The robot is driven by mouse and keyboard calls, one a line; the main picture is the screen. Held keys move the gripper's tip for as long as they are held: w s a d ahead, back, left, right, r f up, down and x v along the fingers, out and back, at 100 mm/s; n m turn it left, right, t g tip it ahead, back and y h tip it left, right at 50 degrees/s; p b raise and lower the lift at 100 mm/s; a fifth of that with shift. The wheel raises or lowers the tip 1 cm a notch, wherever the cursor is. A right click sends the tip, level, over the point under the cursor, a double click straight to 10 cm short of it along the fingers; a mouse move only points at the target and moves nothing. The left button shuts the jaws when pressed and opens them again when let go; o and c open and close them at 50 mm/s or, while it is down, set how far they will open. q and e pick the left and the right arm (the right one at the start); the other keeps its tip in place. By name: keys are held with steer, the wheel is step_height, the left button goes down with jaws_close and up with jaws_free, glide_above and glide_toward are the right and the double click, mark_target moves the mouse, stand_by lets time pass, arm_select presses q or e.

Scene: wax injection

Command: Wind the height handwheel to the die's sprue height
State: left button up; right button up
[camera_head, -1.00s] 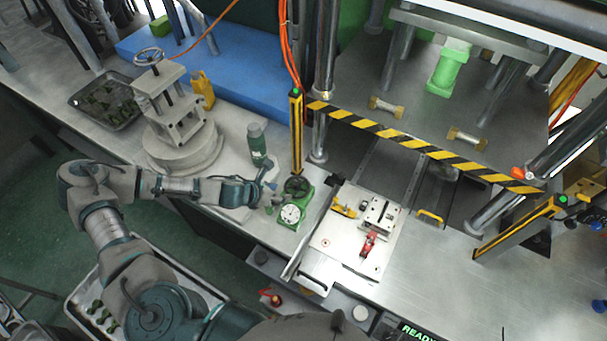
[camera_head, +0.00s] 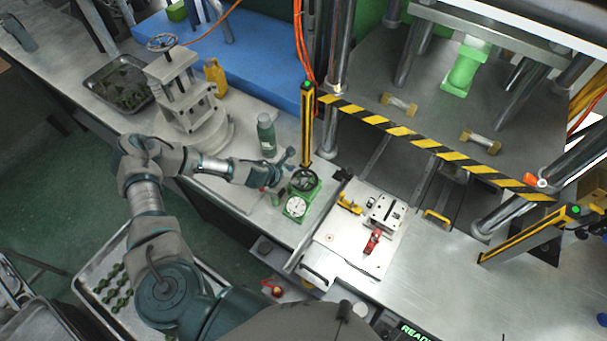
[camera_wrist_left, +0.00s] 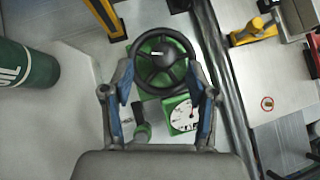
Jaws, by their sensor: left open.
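The height handwheel (camera_head: 304,180) is a black wheel on a green base, with a white round dial (camera_head: 296,206) in front of it. In the left wrist view the handwheel (camera_wrist_left: 161,60) lies just beyond my fingertips, and the dial (camera_wrist_left: 184,117) shows between the fingers at the right. My left gripper (camera_head: 282,174) is open beside the handwheel at its left; in the wrist view its two fingers (camera_wrist_left: 159,85) stand apart near the lower rim. I cannot tell whether they touch it. The die (camera_head: 386,210) sits on a white plate. My right gripper is out of view.
A green bottle (camera_head: 267,135) stands behind my left gripper. A yellow-black upright post (camera_head: 307,125) rises behind the handwheel, and a striped bar (camera_head: 430,147) crosses the press front. A grey stand (camera_head: 185,100) is farther left.

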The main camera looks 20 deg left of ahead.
mark_target(304, 175)
arm_select(q)
steer(key=x, duration=0.5)
steer(key=shift+w+d, duration=0.15)
steer(key=shift+d, duration=0.2)
steer(key=shift+a, duration=0.15)
steer(key=shift+a, duration=0.2)
steer(key=c, duration=0.8)
jaws_close()
steer(key=shift+d, duration=0.15)
